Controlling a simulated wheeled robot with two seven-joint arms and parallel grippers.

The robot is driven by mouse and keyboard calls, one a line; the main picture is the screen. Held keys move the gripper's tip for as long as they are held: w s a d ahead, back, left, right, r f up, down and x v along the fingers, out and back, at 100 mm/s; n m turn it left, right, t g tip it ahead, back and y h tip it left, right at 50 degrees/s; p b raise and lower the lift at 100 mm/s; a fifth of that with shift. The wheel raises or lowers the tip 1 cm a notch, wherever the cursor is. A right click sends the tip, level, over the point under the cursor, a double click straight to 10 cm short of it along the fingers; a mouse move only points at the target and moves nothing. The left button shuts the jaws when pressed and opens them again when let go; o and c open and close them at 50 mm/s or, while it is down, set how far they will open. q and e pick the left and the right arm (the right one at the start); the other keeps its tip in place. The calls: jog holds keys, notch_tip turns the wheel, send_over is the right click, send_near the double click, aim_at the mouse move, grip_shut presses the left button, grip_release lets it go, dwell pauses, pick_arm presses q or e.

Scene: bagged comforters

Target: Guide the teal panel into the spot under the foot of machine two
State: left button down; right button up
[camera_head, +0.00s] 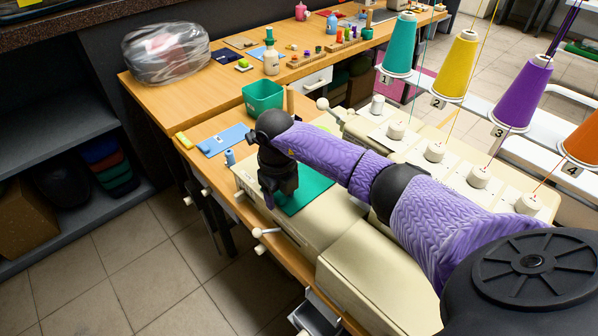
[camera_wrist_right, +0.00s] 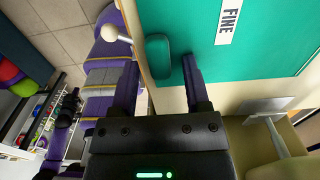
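The teal panel (camera_head: 306,194) lies flat on the cream machine bed in the head view, partly hidden by my right arm. In the right wrist view the teal panel (camera_wrist_right: 265,55) carries a white label reading "FINE", and a rounded teal tab (camera_wrist_right: 158,57) shows at its near left. My right gripper (camera_head: 274,198) points down at the panel's left edge. In the wrist view my right gripper (camera_wrist_right: 160,68) is open, with one finger on each side of the tab and a gap beside it. A pale metal foot-like part (camera_wrist_right: 270,118) shows at the right. My left gripper is out of view.
Thread cones numbered 1 to 4 stand at the right, cone two (camera_head: 456,66) being yellow. A green bin (camera_head: 263,95), a blue cloth (camera_head: 222,140) and a bagged comforter (camera_head: 166,53) lie beyond the machine. A white-knobbed lever (camera_wrist_right: 112,34) is close to the fingers.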

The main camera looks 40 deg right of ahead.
grip_shut()
jog(key=shift+r, duration=0.15)
